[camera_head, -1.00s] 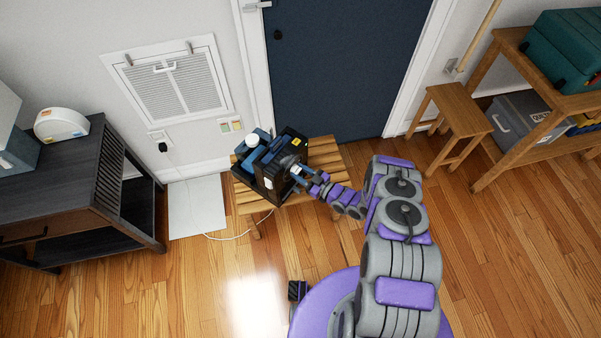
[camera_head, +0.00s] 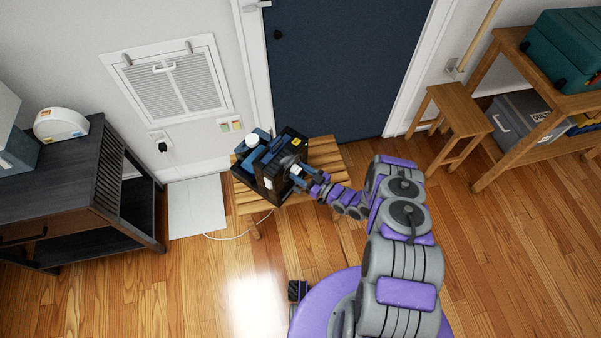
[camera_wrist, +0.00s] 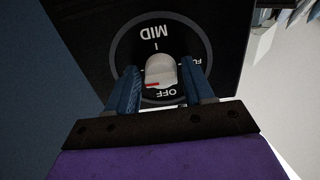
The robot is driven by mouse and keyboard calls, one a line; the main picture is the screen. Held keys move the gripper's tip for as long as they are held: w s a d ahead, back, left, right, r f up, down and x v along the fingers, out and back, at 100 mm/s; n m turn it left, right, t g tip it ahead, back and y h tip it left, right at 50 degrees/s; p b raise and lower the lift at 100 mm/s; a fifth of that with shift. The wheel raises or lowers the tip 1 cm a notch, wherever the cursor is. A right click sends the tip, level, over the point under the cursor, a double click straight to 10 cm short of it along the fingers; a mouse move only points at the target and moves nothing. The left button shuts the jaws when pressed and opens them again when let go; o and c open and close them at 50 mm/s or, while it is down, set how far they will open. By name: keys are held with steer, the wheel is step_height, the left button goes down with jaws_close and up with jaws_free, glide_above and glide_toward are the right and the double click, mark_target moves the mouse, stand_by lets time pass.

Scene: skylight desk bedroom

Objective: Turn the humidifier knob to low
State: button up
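The humidifier (camera_head: 272,165) is a dark boxy unit with a blue part and a white cap, standing on a slatted wooden stool (camera_head: 326,160). Its pale grey knob (camera_wrist: 161,69) shows in the wrist view inside a round black dial. MID stands upside down above the knob, OFF below it, and part of a word starting "FU" at right. The knob's red mark (camera_wrist: 152,85) lies toward its lower left. My gripper (camera_wrist: 161,78) has its two blue fingers apart on either side of the knob; a narrow gap shows at left. The left finger covers the dial's left side, and no LOW label is visible.
A dark cabinet (camera_head: 60,203) stands at left with a white device (camera_head: 61,124) on top. A pale panel (camera_head: 196,207) and a white cord (camera_head: 225,238) lie on the floor. A navy door (camera_head: 340,60) is behind. A small wooden stool (camera_head: 452,100) stands at right.

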steer(key=shift+o, duration=0.9)
steer(key=v, duration=1.7)
steer(key=shift+d, duration=0.2)
